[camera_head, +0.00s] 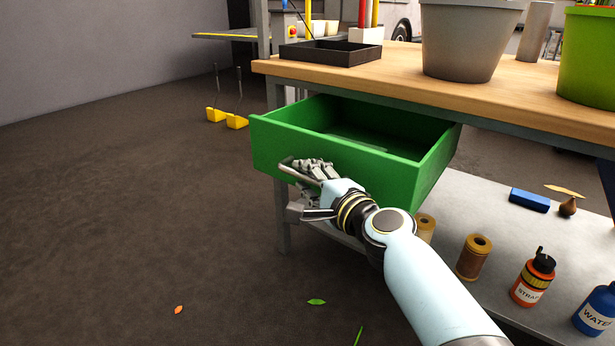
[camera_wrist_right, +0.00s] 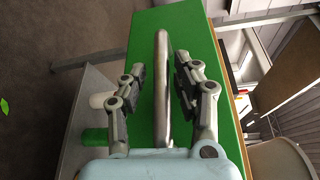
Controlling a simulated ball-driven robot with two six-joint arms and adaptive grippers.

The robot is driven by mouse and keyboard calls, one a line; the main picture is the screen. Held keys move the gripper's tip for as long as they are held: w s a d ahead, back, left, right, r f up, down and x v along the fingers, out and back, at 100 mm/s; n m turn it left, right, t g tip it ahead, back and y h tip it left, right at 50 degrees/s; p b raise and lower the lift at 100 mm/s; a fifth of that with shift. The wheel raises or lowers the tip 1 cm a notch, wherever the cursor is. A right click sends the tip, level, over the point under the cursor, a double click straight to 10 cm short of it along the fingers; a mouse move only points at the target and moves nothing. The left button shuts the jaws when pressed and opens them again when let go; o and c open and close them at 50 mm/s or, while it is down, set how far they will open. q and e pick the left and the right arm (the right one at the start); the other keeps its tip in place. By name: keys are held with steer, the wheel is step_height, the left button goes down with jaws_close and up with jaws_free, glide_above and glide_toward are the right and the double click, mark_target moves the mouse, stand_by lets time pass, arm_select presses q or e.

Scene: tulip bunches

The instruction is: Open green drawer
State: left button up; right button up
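The green drawer (camera_head: 335,160) hangs under the wooden workbench and is pulled well out, with its empty-looking inside showing. Its front also fills the middle of the right wrist view (camera_wrist_right: 205,50). A grey metal bar handle (camera_head: 300,173) is on the drawer front; it runs lengthwise in the right wrist view (camera_wrist_right: 161,95). My right gripper (camera_head: 302,190) is at the handle. In the right wrist view its fingers (camera_wrist_right: 160,78) stand apart on either side of the bar, with gaps visible, so it is open around it. My left gripper is not in view.
The workbench top (camera_head: 395,83) holds a black tray (camera_head: 330,55), a grey pot (camera_head: 468,42) and a green pot (camera_head: 590,60). The lower shelf (camera_head: 480,205) carries twine spools (camera_head: 474,257), an orange bottle (camera_head: 533,280) and a blue bottle (camera_head: 598,310). Floor to the left is mostly clear.

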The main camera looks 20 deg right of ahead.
steer(key=shift+o, duration=0.4)
steer(key=shift+s, duration=0.1)
steer(key=shift+s+d, duration=0.15)
steer(key=shift+s, duration=0.2)
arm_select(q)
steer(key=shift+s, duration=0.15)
arm_select(e)
steer(key=v, duration=1.1)
steer(key=shift+r, duration=0.1)
